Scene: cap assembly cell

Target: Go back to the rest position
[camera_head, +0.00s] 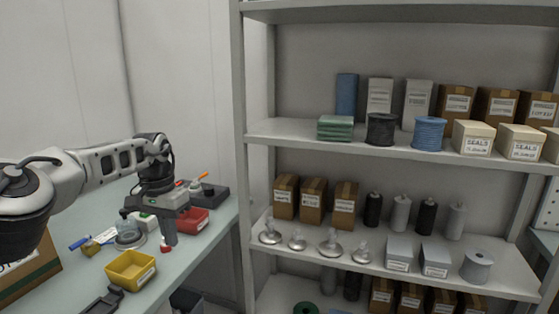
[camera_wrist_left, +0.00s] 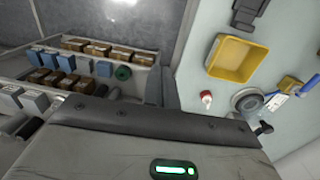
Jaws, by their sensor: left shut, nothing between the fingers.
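My left arm comes in from the left in the head view. My left gripper (camera_head: 168,246) points down over the right part of the workbench (camera_head: 205,245), between the yellow bin and the red tray. It is shut and empty. A small red-and-white piece (camera_head: 165,247) shows right beside the fingertips; it also shows in the left wrist view (camera_wrist_left: 206,97), standing apart on the bench. My right gripper is in neither view.
The bench holds a yellow bin (camera_head: 131,270), a red tray (camera_head: 192,222), a round grey part (camera_head: 129,238), a blue-handled tool (camera_head: 79,243) and a cardboard box (camera_head: 30,268). A stocked shelf rack (camera_head: 243,160) stands to the right, its post close to the bench edge.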

